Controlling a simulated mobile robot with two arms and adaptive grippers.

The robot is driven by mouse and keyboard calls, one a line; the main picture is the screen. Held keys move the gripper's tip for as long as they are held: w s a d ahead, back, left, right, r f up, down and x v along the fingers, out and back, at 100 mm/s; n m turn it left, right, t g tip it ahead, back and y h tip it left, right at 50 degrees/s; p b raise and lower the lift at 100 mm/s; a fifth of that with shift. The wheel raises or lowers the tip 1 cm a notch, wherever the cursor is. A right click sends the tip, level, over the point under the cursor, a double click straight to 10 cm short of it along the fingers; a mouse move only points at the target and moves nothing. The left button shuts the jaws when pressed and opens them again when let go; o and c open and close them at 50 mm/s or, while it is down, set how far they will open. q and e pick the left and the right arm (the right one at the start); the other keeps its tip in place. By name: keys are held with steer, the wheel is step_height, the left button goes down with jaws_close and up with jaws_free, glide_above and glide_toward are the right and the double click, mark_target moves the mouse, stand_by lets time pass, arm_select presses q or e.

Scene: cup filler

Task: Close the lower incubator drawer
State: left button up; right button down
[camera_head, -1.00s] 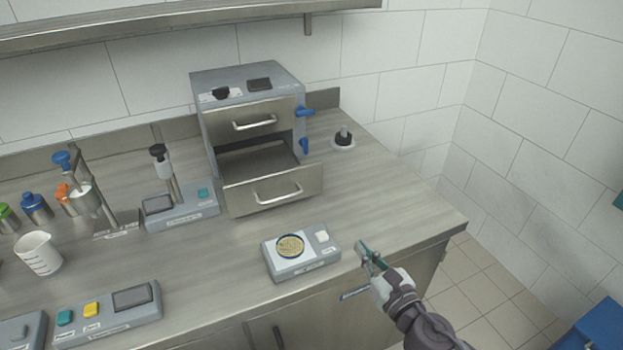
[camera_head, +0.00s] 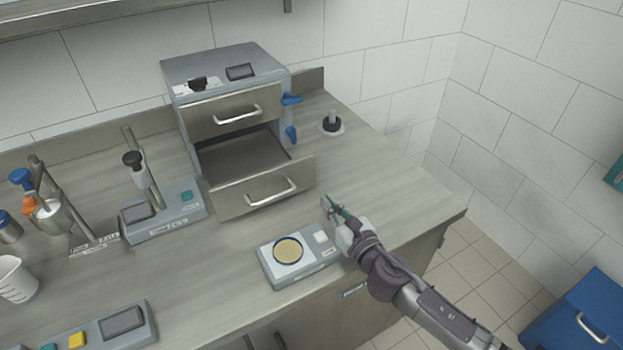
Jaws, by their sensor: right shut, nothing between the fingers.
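The grey incubator (camera_head: 225,70) stands at the back of the bench. Its lower drawer (camera_head: 262,190) is pulled out, with a bar handle (camera_head: 272,190) on its front and the dark inside showing behind. The upper drawer (camera_head: 236,111) looks shut. Two blue levers (camera_head: 291,100) are on the incubator's right side. My right gripper (camera_head: 332,205) is shut and empty, over the bench to the right of and a little in front of the lower drawer front, apart from it. My left gripper is not in view.
A grey device with a round dish (camera_head: 288,250) sits just left of my right gripper. A small black-knobbed fitting (camera_head: 332,124) is right of the incubator. Stands and a beaker (camera_head: 16,279) are at left.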

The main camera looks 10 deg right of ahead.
mark_target(307, 176)
steer(key=x, duration=0.8)
steer(key=shift+w+f, duration=0.1)
steer(key=shift+w, duration=0.25)
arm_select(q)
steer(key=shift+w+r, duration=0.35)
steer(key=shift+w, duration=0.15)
arm_select(e)
steer(key=shift+a, duration=0.1)
